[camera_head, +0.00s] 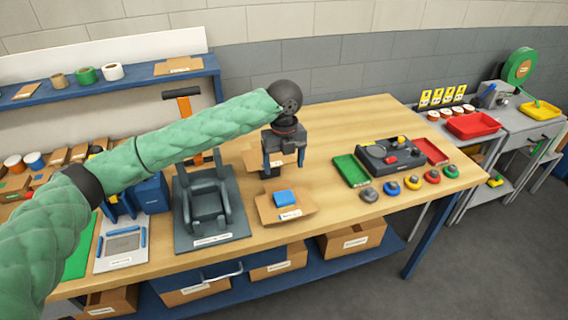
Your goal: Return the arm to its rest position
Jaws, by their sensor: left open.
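My left arm (190,132), in a green sleeve, reaches in from the left across the wooden table (330,125). Its gripper (271,172) points down above the middle of the table, with its fingers apart and nothing seen between them. A blue block (285,198) lies on a cardboard piece (268,211) just in front of and below the gripper, apart from it. Another cardboard piece (252,160) lies behind the gripper and is partly hidden by it. My right gripper is not in view.
A dark grey fixture (206,205) stands left of the gripper. To the right are a black device (390,157), a green tray (350,170), a red tray (431,151) and several coloured knobs (412,182). A blue shelf (120,84) is at the back left. The table's back middle is clear.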

